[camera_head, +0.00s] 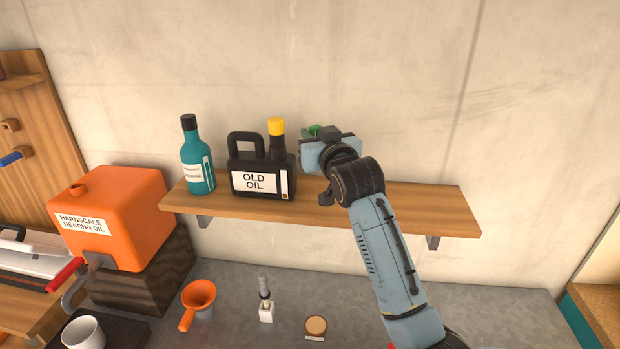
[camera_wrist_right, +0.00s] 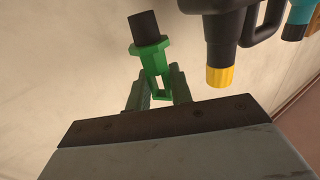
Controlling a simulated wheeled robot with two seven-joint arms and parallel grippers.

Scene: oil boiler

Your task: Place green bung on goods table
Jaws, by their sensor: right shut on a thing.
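The green bung (camera_wrist_right: 151,62) has a green body and a dark cylindrical end. My right gripper (camera_wrist_right: 155,90) is shut on its green part in the right wrist view. In the head view my right gripper (camera_head: 318,134) is above the wall shelf, just right of the black can, with a bit of the green bung (camera_head: 313,130) showing at its tip. Most of the bung is hidden by the gripper there. My left gripper is not in view. I cannot tell which surface is the goods table.
A wooden shelf (camera_head: 430,204) holds a teal bottle (camera_head: 196,160) and a black "OLD OIL" can (camera_head: 262,182) with a yellow cap (camera_head: 276,126). Below, a grey worktop (camera_head: 235,275) carries an orange funnel (camera_head: 198,300) and small items. An orange heating oil tank (camera_head: 115,215) stands left. The shelf's right end is clear.

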